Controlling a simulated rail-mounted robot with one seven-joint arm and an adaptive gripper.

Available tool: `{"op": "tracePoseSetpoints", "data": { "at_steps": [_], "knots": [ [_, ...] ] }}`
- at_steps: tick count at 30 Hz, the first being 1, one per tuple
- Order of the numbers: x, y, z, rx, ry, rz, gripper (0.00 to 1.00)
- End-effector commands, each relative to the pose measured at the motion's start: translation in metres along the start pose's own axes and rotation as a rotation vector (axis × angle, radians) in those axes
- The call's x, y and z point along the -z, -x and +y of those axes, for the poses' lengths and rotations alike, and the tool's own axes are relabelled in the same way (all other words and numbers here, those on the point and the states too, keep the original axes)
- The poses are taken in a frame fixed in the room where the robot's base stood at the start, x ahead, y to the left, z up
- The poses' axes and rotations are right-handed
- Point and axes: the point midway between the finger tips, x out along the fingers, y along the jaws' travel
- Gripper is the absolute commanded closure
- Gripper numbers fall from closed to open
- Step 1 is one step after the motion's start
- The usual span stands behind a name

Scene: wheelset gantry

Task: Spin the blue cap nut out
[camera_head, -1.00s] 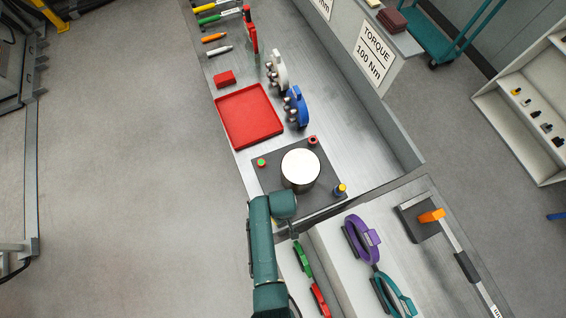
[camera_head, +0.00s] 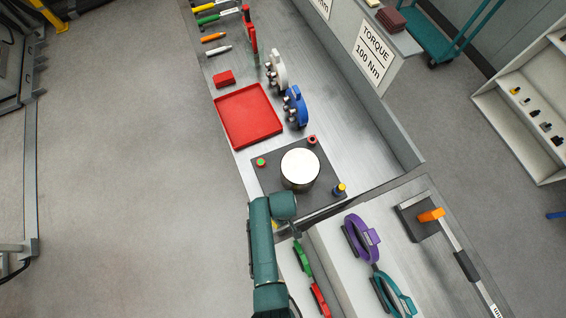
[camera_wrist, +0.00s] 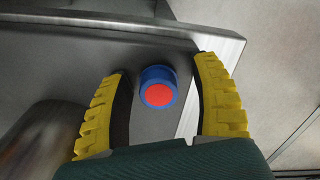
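In the wrist view, the blue cap nut (camera_wrist: 158,73) has a blue body and a round red-orange top. It sits near a corner of the dark plate (camera_head: 316,208). My gripper (camera_wrist: 165,66) is open, with one yellow ribbed finger on each side of the nut. A gap shows between the nut and each finger, and nothing is held. In the head view my teal arm hides the nut and most of the gripper.
A pale-topped metal cylinder (camera_head: 300,168) stands mid-plate. Other coloured caps sit around it: green (camera_head: 261,162), red (camera_head: 312,140) and yellow (camera_head: 341,188). An empty red tray (camera_head: 248,116) lies beyond. Purple (camera_head: 363,240) and teal rings stand nearby on the right.

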Motion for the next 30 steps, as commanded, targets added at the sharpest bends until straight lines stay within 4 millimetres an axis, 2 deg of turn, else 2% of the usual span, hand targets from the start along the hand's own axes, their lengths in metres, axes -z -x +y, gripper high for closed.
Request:
{"op": "tracePoseSetpoints", "data": {
  "at_steps": [7,10,13,22,25,30],
  "knots": [
    [0.002,0.003,0.002,-0.004,0.000,0.005,0.38],
    [0.004,0.011,0.003,-0.006,0.000,0.008,0.38],
    [0.003,0.030,0.002,-0.007,0.000,0.009,0.38],
    [0.002,0.102,0.002,-0.005,0.000,0.006,0.38],
    [0.002,0.115,0.001,-0.004,0.000,0.005,0.38],
    [0.001,0.122,0.001,-0.003,0.000,0.003,0.38]
  ]
}}
